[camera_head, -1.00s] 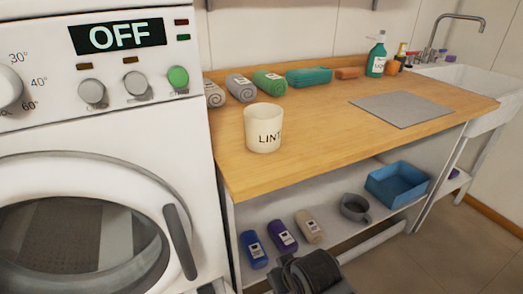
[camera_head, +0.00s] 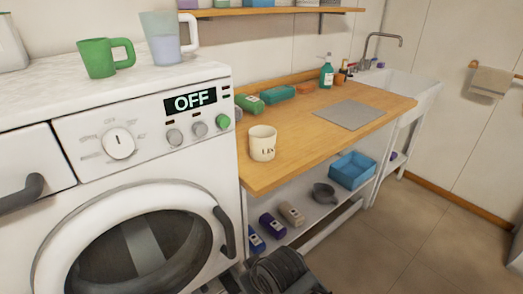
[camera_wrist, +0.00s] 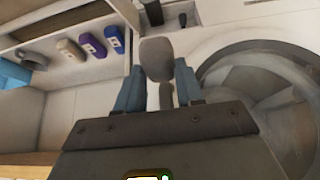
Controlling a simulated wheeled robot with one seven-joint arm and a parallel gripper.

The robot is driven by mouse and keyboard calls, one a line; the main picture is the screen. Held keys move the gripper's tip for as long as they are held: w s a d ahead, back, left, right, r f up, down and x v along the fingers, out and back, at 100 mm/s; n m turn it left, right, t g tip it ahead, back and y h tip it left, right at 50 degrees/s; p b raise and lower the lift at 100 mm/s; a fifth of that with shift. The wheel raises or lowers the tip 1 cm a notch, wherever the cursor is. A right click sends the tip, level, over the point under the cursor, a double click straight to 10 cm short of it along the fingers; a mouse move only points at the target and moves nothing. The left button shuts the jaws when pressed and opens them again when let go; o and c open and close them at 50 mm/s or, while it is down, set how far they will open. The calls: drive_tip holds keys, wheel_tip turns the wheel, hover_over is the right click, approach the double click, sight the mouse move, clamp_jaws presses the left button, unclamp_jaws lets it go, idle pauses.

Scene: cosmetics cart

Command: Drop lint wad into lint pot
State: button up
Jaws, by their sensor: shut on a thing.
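The lint pot (camera_head: 262,144) is a cream, open-topped cup with dark lettering. It stands upright on the wooden counter near its left end, beside the washing machine. Its inside is mostly hidden from this angle. In the wrist view my gripper (camera_wrist: 158,78) is shut on a rounded grey lint wad (camera_wrist: 156,58), which sits between the blue-grey fingers. The gripper is low, in front of the washing machine and lower shelf, apart from the pot. The pot is not in the wrist view. In the head view only a dark part of my arm shows at the bottom.
The washing machine (camera_head: 150,190) stands left of the counter (camera_head: 300,150). Rolled towels (camera_head: 250,103) and a green bottle (camera_head: 326,72) line the counter's back. A grey mat (camera_head: 349,114) lies right of the pot. The lower shelf holds bottles and a blue bin (camera_head: 352,171).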

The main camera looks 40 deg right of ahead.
wheel_tip(320, 180, up, 4)
drive_tip(key=shift+s+d+f+p, duration=0.1)
drive_tip(key=shift+f+p, duration=0.15)
drive_tip(key=shift+p, duration=0.95)
drive_tip(key=shift+s+d+f, duration=0.1)
drive_tip(key=shift+s+f, duration=0.1)
drive_tip(key=shift+f, duration=0.1)
drive_tip(key=shift+w+r, duration=0.1)
drive_tip(key=shift+w, duration=0.05)
